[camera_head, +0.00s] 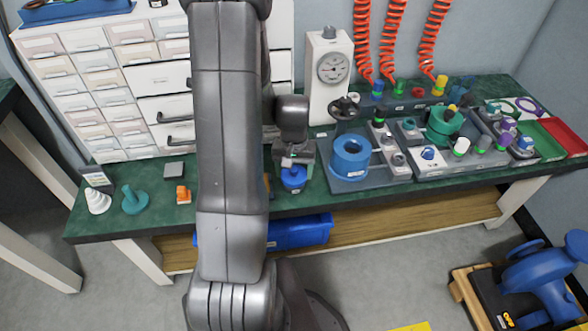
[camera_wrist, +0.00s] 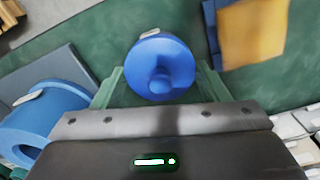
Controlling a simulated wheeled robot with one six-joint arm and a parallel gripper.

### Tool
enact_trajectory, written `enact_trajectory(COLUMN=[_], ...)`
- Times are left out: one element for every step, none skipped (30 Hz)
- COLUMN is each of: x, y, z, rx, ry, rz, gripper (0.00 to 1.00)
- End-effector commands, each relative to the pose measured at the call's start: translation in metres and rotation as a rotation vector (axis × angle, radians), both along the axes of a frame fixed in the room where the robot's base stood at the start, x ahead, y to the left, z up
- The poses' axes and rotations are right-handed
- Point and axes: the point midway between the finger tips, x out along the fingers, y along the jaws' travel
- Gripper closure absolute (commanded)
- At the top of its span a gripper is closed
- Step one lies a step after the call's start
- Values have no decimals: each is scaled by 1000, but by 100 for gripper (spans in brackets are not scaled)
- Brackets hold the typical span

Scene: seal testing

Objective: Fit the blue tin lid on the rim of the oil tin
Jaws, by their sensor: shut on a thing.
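The blue lid (camera_wrist: 175,75) is a round disc with a knob in the middle, seen between my fingers in the wrist view. My gripper (camera_head: 293,162) is shut on it. In the head view a blue round body (camera_head: 293,179) with a white label shows right under my gripper, close to the table's front edge. I cannot tell from these views whether the lid touches anything below it. I cannot clearly pick out the oil tin or its rim; the lid, gripper and arm cover that area.
A large blue ring (camera_head: 350,154) stands on a grey tray just right of my gripper. A blue-edged orange-tan item (camera_wrist: 255,32) lies on the other side, mostly hidden by my arm in the head view. A dial gauge stand (camera_head: 330,82) rises behind.

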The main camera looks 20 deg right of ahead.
Motion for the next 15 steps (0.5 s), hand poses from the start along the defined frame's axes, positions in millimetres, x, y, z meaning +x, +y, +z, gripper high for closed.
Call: enact_trajectory(x=[0,0,0,0,0,0,0,0,0,0,0,0,0,0,0], y=[0,0,0,0,0,0,0,0,0,0,0,0,0,0,0], z=[-2,-3,-4,-4,-5,-6,-7,-7,-8,-9,-9,-10,-11,-12,-13], rx=[0,0,0,0,0,0,0,0,0,0,0,0,0,0,0], ry=[0,0,0,0,0,0,0,0,0,0,0,0,0,0,1], rz=[0,0,0,0,0,0,0,0,0,0,0,0,0,0,0], gripper=[54,54,54,54,54,54,54,54,54,54,54,54,54,54,54])
